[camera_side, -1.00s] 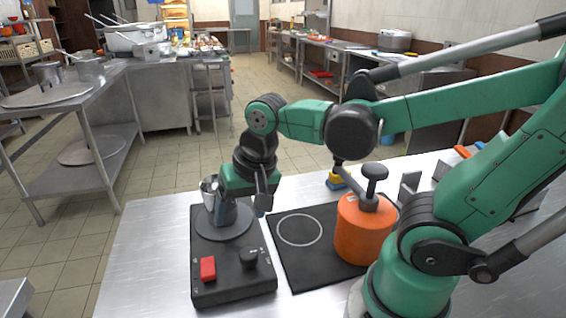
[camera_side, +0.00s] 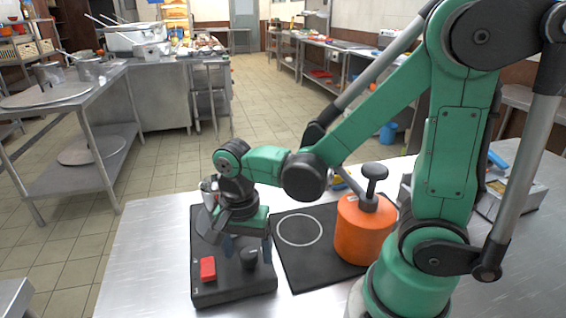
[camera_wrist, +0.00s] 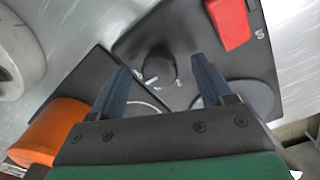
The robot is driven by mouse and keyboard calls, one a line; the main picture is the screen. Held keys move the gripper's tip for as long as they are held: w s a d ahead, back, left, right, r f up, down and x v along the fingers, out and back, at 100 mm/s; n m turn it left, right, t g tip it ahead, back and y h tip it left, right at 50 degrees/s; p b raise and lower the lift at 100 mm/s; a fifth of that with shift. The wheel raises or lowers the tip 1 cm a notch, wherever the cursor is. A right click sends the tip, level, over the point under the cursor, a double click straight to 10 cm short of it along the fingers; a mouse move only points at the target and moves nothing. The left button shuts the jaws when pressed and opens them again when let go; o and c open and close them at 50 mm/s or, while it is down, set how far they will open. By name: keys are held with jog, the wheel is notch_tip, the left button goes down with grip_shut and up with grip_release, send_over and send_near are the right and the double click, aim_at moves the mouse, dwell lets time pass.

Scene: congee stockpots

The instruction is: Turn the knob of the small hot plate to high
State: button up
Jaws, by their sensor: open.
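The small hot plate (camera_side: 208,285) is a black unit at the front left of the steel table. Its black round knob (camera_side: 249,257) sits at the front right of its top, beside a red switch (camera_side: 208,268). In the wrist view the knob (camera_wrist: 158,68) shows a pale pointer line, with small white marks beside it on the panel. My gripper (camera_side: 247,250) points down over the hot plate with its blue fingers apart. In the wrist view the open fingers (camera_wrist: 163,75) lie either side of the knob, and nothing is between them. Whether they touch it I cannot tell.
An orange pot (camera_side: 362,230) with a black-handled top stands on a dark mat (camera_side: 298,262) with a pale ring, right of the hot plate.

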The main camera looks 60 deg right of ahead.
jog(key=shift+f, duration=0.2)
grip_shut()
